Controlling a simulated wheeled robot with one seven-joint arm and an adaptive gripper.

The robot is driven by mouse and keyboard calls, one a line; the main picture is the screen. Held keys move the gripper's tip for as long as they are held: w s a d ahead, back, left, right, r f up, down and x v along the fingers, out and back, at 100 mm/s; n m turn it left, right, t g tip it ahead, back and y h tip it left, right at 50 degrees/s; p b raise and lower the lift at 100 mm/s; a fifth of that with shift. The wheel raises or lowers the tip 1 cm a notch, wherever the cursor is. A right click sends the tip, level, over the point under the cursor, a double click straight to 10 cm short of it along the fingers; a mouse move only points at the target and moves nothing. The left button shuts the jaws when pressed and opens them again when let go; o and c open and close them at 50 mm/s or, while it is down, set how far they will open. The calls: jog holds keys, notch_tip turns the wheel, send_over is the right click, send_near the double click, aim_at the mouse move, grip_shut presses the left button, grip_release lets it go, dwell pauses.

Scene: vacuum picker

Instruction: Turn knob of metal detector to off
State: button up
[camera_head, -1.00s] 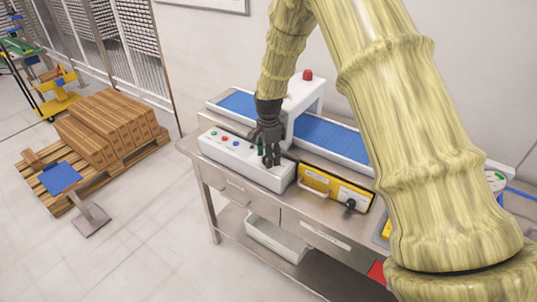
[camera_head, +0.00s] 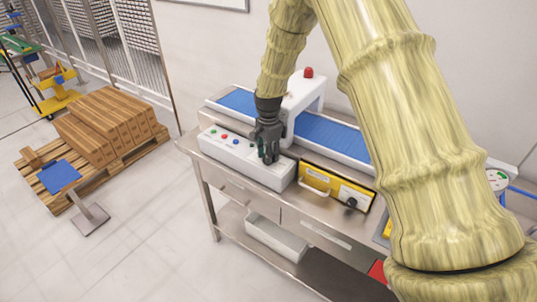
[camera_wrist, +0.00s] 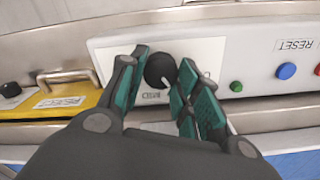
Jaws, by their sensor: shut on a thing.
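The metal detector's white control box (camera_head: 228,152) stands on the front of the steel table, before a blue conveyor with a white arch (camera_head: 304,96). In the wrist view, its black round knob (camera_wrist: 160,70) sits on the white panel (camera_wrist: 118,55), with a small light mark on its lower edge. My gripper (camera_wrist: 164,62) is shut on the knob, with a green-padded finger on each side. In the head view my gripper (camera_head: 267,155) reaches down to the box's right end and hides the knob. The small label (camera_wrist: 154,96) below the knob is too blurred to read.
Green (camera_wrist: 236,86), blue (camera_wrist: 286,71) and red buttons sit beside the knob. A yellow-fronted unit (camera_head: 334,186) with a handle and black knob (camera_head: 352,202) stands close to the right of the box. Boxes on a pallet (camera_head: 105,125) stand at the left.

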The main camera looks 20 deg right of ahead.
jog(key=n, duration=0.4)
jog(key=shift+a+b, duration=0.1)
jog(key=shift+b, duration=0.25)
jog(key=shift+n, duration=1.6)
jog(key=o, duration=1)
notch_tip(320, 180, up, 12)
